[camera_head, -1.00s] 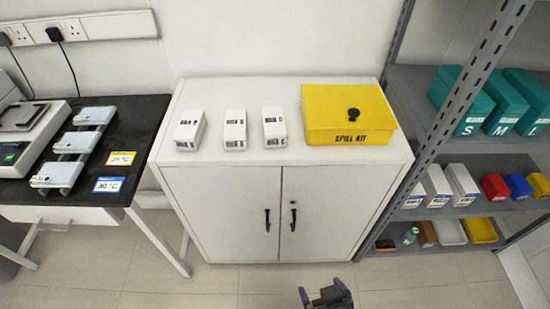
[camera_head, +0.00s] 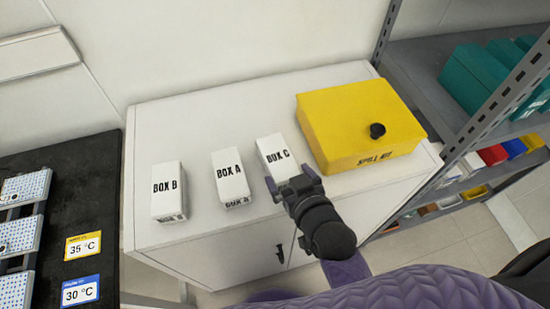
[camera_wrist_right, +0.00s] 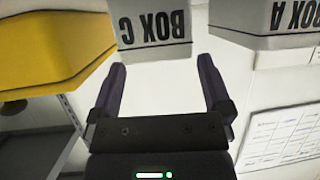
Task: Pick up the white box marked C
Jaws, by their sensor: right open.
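The white box marked C (camera_head: 274,151) stands on the white cabinet top (camera_head: 215,115), left of the yellow spill kit. Its lower front is hidden behind my right gripper (camera_head: 293,183) in the head view. In the right wrist view box C (camera_wrist_right: 153,25) appears upside down, just beyond the fingertips. My right gripper (camera_wrist_right: 162,70) is open and empty there, with its two fingers apart and the box roughly centred between them. My left gripper does not show.
Box A (camera_head: 231,178) stands close to the left of box C, and box B (camera_head: 168,188) farther left. The yellow spill kit box (camera_head: 350,122) is close on the right. A metal shelf rack (camera_head: 482,105) stands at the right, a black table (camera_head: 85,190) at the left.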

